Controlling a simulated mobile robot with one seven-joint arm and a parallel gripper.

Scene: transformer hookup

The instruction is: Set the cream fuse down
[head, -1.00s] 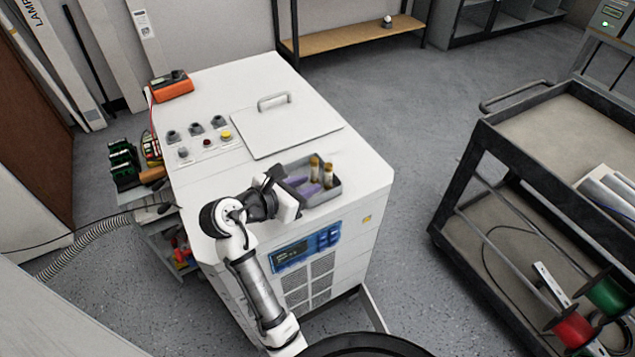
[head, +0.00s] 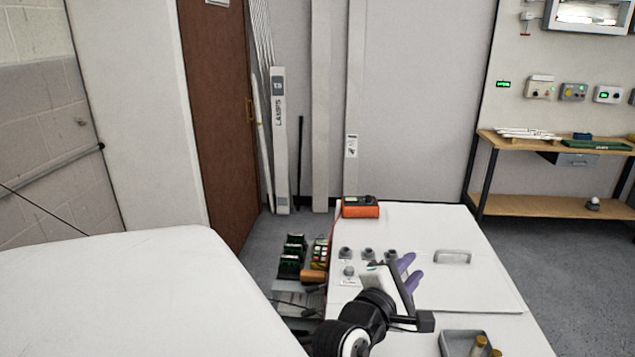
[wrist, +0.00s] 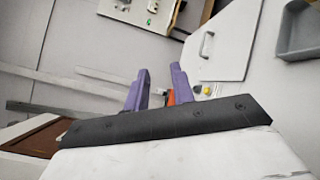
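My gripper (head: 413,266) is over the white cabinet top (head: 425,226), near its row of knobs (head: 369,254). Its two purple fingers stand apart, and I see nothing held between them. They also show in the wrist view (wrist: 160,70), spread, with an orange patch behind the gap. Two upright cylinders with gold-brown caps (head: 480,342) stand in the grey tray (head: 449,337) at the bottom of the head view, right of my gripper. Their bodies are mostly cut off, so I cannot tell whether either is the cream fuse. The tray's edge shows in the wrist view (wrist: 285,35).
An orange meter (head: 361,209) lies at the cabinet's far left corner. A lid with a raised handle (head: 453,257) covers part of the top. Green-and-black parts (head: 291,257) stand left of the cabinet. A workbench (head: 560,145) stands at the far right.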

